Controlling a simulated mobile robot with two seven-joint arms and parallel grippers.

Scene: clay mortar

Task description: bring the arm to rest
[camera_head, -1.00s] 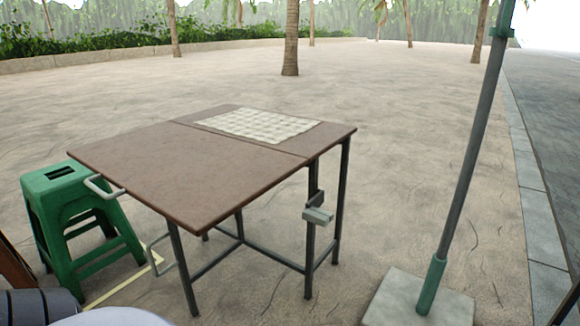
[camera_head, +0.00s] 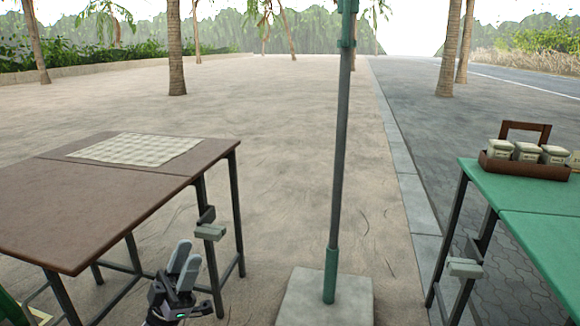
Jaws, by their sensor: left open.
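My left gripper (camera_head: 183,262) shows at the lower left of the head view, in front of the brown table's right legs. It points up and away from me. It is open, with nothing seen between its two pale grey fingers. The brown folding table (camera_head: 95,215) stands to its left, and the gripper appears apart from it. My right gripper is not in view.
A pale checked cloth (camera_head: 135,148) lies on the brown table. A grey pole (camera_head: 340,150) rises from a square concrete base (camera_head: 325,297) in the middle. A green table (camera_head: 525,190) at right bears a wooden caddy (camera_head: 525,166) with several jars. Sandy ground lies open beyond.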

